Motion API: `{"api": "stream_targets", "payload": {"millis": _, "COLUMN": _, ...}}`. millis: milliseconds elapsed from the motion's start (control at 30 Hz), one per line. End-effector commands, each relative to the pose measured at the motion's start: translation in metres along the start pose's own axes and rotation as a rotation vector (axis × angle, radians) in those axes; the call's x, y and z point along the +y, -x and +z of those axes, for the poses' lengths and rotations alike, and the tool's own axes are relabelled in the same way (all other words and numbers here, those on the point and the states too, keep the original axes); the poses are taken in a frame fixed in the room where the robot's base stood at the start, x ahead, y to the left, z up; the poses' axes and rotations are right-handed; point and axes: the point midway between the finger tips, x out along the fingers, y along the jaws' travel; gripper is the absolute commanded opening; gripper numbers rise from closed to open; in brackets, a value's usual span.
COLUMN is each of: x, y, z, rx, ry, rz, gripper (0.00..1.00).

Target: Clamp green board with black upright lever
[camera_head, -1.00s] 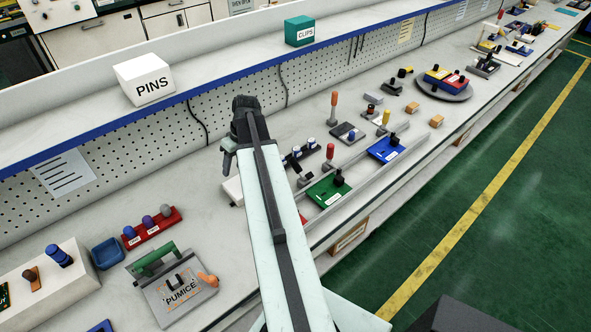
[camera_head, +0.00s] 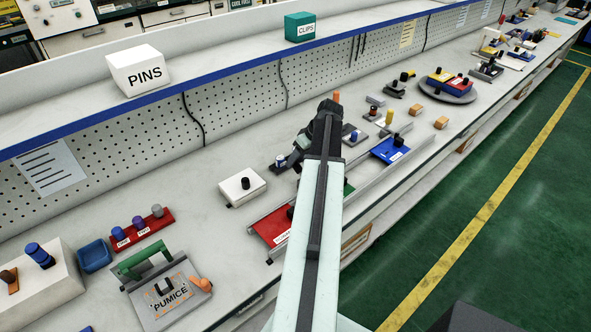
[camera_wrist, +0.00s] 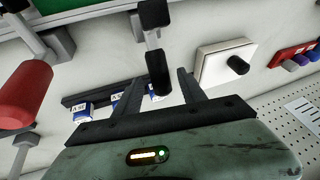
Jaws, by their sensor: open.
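The green board shows as an edge at the top left of the wrist view (camera_wrist: 80,7). In the head view only a sliver of the green board (camera_head: 349,188) shows beside my arm. The black lever (camera_wrist: 158,75) points towards the wrist camera from its grey clamp base, with a black tip at the top. My gripper (camera_wrist: 159,86) is open, its two fingers on either side of the lever handle as seen here, with no visible grip. In the head view my gripper (camera_head: 298,158) is above the bench, and my arm hides the lever.
A red lever (camera_wrist: 25,95) stands left of the gripper in the wrist view. Dark rack with blue parts (camera_wrist: 82,108) lies behind the fingers. A white block with a black knob (camera_wrist: 222,66) is to the right. A red board (camera_head: 268,228) and blue board (camera_head: 388,151) flank my arm.

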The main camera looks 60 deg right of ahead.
Motion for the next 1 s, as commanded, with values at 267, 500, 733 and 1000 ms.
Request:
{"api": "stream_targets", "payload": {"millis": 267, "x": 0.0, "y": -0.0238, "z": 0.0002, "rx": -0.001, "ry": -0.001, "rz": 0.0, "gripper": 0.48}}
{"api": "stream_targets", "payload": {"millis": 500, "x": 0.0001, "y": -0.0225, "z": 0.0001, "rx": 0.0, "ry": -0.001, "rz": 0.0, "gripper": 0.18}}
{"api": "stream_targets", "payload": {"millis": 733, "x": 0.0004, "y": -0.0224, "z": 0.0004, "rx": 0.0, "ry": -0.002, "rz": 0.0, "gripper": 0.0}}
{"api": "stream_targets", "payload": {"millis": 1000, "x": 0.0008, "y": -0.0222, "z": 0.0007, "rx": 0.0, "ry": -0.002, "rz": 0.001, "gripper": 0.0}}
